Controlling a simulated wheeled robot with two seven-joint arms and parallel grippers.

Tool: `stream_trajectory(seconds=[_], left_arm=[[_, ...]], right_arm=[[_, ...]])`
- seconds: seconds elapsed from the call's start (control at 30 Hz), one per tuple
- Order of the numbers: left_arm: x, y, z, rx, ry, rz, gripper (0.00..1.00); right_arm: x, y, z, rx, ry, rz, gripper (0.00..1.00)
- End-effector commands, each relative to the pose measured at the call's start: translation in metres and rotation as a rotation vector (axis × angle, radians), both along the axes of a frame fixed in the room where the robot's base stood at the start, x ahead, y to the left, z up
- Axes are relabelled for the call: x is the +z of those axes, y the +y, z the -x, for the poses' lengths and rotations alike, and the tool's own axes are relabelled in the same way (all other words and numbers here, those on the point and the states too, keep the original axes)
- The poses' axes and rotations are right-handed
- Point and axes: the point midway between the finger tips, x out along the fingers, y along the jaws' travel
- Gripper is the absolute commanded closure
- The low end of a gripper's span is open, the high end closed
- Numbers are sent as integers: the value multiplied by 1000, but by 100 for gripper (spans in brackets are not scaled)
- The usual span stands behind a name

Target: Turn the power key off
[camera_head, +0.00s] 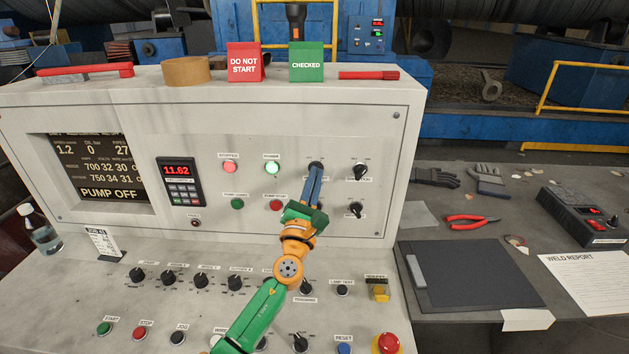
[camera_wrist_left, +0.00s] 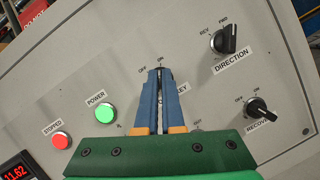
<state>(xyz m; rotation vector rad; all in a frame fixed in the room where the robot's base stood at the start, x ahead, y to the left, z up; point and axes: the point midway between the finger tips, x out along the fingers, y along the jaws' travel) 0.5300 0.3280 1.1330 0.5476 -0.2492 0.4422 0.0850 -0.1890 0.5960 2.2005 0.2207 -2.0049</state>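The power key (camera_head: 316,164) sits on the upright face of the grey console, between the green lamp and the direction knob. Its OFF and ON marks show above my fingertips in the left wrist view, and part of its KEY label shows beside them. My left gripper (camera_head: 315,171) reaches straight to it, with its blue fingers close together at the key. In the left wrist view the fingers (camera_wrist_left: 160,73) appear shut on the key, which they mostly hide. Which mark the key points to cannot be told. My right gripper is not in view.
The direction knob (camera_wrist_left: 232,39) and recovery knob (camera_wrist_left: 258,108) lie just right of the key. The green power lamp (camera_head: 272,167) is lit at its left. The sloped lower panel holds several knobs and a red emergency button (camera_head: 388,344). A dark bench (camera_head: 520,190) stands right.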

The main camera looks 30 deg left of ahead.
Motion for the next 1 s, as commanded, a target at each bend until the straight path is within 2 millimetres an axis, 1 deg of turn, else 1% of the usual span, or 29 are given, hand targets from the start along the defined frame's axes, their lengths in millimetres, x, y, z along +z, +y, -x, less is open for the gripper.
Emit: stream_trajectory(seconds=[0.03, 0.17, 0.6, 1.0], left_arm=[[-2, 0, 0, 0, -17, 22, 100], [-2, 0, 0, 1, -66, 99, 100], [-2, -1, 0, -1, -282, 451, 100], [0, -1, -1, -1, -444, 715, 100]], right_arm=[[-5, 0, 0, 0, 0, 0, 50], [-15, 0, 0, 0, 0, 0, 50], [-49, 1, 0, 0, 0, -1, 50], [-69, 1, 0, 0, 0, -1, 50]])
